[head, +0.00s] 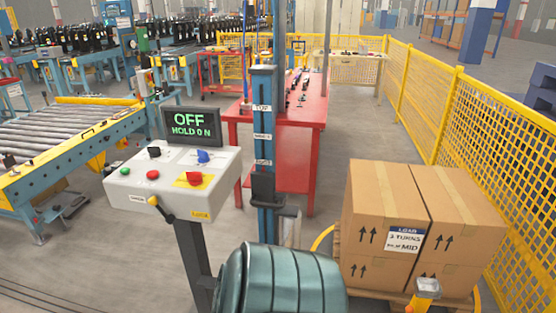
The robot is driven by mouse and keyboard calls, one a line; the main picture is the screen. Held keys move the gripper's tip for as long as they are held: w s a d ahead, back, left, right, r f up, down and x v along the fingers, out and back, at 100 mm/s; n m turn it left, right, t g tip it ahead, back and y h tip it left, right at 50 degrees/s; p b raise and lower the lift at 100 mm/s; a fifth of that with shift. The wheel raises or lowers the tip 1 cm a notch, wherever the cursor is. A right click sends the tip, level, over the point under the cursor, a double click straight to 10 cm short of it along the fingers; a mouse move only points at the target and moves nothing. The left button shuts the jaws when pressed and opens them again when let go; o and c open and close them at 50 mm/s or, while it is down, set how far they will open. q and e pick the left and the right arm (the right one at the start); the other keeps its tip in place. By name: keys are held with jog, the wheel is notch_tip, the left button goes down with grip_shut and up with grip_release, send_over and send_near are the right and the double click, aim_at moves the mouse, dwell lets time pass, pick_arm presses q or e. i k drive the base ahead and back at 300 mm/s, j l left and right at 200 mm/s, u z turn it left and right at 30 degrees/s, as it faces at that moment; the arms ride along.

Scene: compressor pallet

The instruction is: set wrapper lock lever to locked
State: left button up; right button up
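A light grey control console (130,205) stands at left centre on a dark post. A yellow label (200,215), probably reading LOCK, sits on the right of the same face. The console's screen (191,123) reads OFF and HOLD 0 N. Neither of my grippers is in view.
The console top has a red knob on a yellow plate (194,179), a blue knob (203,156) and small buttons. A blue mast (264,150) and a teal ribbed cylinder (280,285) stand right of it. Cartons (385,215) on a pallet and a yellow fence (480,130) bound the right.

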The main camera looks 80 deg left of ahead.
aim_at(153, 200)
jog(key=k+l+u, duration=0.15)
jog(key=u, duration=3.35)
jog(key=i+j+z, duration=0.4)
jog(key=j, duration=0.25)
jog(key=i+j+z, duration=0.2)
jog(key=j, duration=0.15)
jog(key=i+j+z, duration=0.2)
jog(key=j, duration=0.2)
jog(key=j+z, duration=0.2)
jog(key=j, duration=0.2)
